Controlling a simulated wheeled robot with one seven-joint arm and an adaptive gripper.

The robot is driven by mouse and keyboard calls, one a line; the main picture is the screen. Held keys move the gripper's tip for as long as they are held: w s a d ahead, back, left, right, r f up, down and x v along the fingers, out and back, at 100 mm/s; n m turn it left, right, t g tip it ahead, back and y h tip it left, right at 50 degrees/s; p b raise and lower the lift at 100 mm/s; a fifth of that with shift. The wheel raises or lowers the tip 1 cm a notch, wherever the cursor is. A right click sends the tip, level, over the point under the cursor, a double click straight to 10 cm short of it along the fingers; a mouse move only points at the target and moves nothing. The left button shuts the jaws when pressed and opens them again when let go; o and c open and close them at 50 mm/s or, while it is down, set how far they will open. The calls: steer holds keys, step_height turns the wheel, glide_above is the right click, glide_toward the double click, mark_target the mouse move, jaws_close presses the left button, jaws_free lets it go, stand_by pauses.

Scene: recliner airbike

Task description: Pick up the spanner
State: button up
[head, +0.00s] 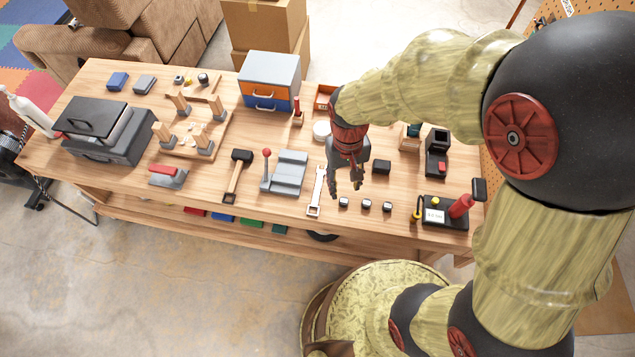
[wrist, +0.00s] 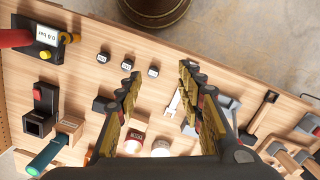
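The spanner (head: 317,191) is a pale metal bar with an open jaw, lying flat on the wooden workbench (head: 275,212) near its front edge. It also shows in the wrist view (wrist: 173,103), just beside my right-hand finger there. My gripper (head: 345,190) is above the bench, a little to the right of the spanner in the head view. In the wrist view my gripper (wrist: 160,70) has its two fingers spread apart, with nothing held between them.
A grey stepped block with a red-knobbed lever (head: 288,172) and a hammer (head: 238,175) lie to the left. A device with a red handle (head: 440,212) stands at the right. Bare wood surrounds the spanner.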

steer(key=w+a+f+m+p, duration=0.1)
steer(key=w+a+f+p, duration=0.1)
steer(key=f, duration=0.3)
steer(key=w+a+f+m+p, duration=0.1)
steer(key=a+f, duration=0.1)
steer(key=f, duration=0.4)
steer(key=m, duration=0.2)
glide_above(317, 189)
steer(key=shift+s+d+f+t, duration=0.2)
steer(key=shift+s+f, duration=0.05)
steer(key=shift+f, duration=0.15)
steer(key=shift+s+d+f+t, duration=0.15)
steer(key=shift+s+f+t, duration=0.05)
steer(key=shift+f, duration=0.2)
steer(key=shift+w+a+m, duration=0.1)
steer(key=shift+w+m, duration=0.2)
steer(key=shift+a+f+b, duration=0.2)
steer(key=shift+f+b, duration=0.35)
steer(key=shift+f, duration=3.25)
steer(key=shift+c, duration=0.4)
jaws_close()
